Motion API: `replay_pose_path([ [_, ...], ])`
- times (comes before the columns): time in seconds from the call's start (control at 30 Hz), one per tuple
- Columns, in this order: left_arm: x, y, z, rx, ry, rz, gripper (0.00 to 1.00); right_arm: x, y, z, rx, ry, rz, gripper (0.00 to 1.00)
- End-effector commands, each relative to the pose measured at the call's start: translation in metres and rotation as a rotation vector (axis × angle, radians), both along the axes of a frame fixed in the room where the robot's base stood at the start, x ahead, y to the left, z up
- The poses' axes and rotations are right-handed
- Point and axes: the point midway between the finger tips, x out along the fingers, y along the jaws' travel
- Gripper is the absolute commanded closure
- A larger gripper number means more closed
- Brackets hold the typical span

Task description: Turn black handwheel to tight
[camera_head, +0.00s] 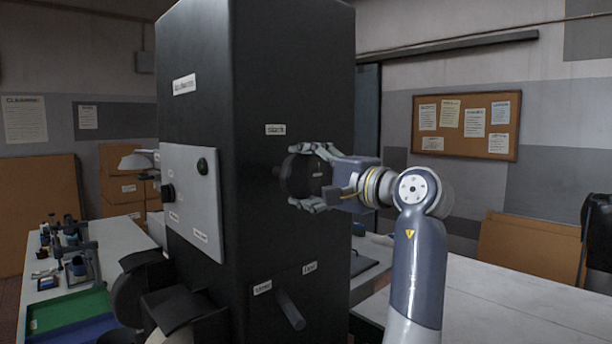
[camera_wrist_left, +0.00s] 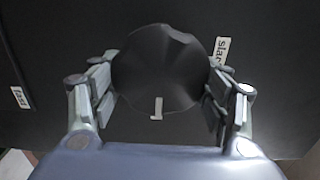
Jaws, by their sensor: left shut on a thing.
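The black handwheel (camera_head: 295,176) sits on the right face of a tall black machine. My left gripper (camera_head: 303,178) is shut on its rim. In the left wrist view the handwheel (camera_wrist_left: 165,65) lies between the two fingers of my left gripper (camera_wrist_left: 162,75), one on each side. A small white mark shows near the wheel's lower edge there. A "slack" label (camera_wrist_left: 221,52) is just right of the wheel, and it also shows above the wheel in the head view (camera_head: 275,129). Another label (camera_wrist_left: 20,98), apparently "fast", is at far left. My right gripper is out of view.
The black machine (camera_head: 270,60) carries a grey panel (camera_head: 192,205) with knobs and a lever (camera_head: 290,310) low on the right face. A white table (camera_head: 490,300) stands at right. A bench with a green tray (camera_head: 70,310) is at left.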

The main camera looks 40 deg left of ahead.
Motion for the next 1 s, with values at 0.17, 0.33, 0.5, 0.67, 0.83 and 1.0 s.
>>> replay_pose_path([
  [0.17,0.001,0.0,0.001,0.004,0.005,-0.001,0.17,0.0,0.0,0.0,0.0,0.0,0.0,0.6],
  [0.33,0.0,0.0,0.0,0.002,0.003,0.0,0.1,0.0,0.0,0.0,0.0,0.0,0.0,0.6],
  [0.5,0.0,0.0,0.0,0.001,0.002,0.0,0.1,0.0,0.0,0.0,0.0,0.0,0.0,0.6],
  [0.67,0.0,-0.005,0.0,0.001,0.002,-0.001,0.1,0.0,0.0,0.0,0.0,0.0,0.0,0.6],
  [0.83,-0.001,-0.03,0.0,0.002,0.002,-0.004,0.1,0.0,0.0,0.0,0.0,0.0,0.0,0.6],
  [1.0,-0.004,-0.067,0.0,0.001,0.003,-0.004,0.1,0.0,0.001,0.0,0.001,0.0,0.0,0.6],
])
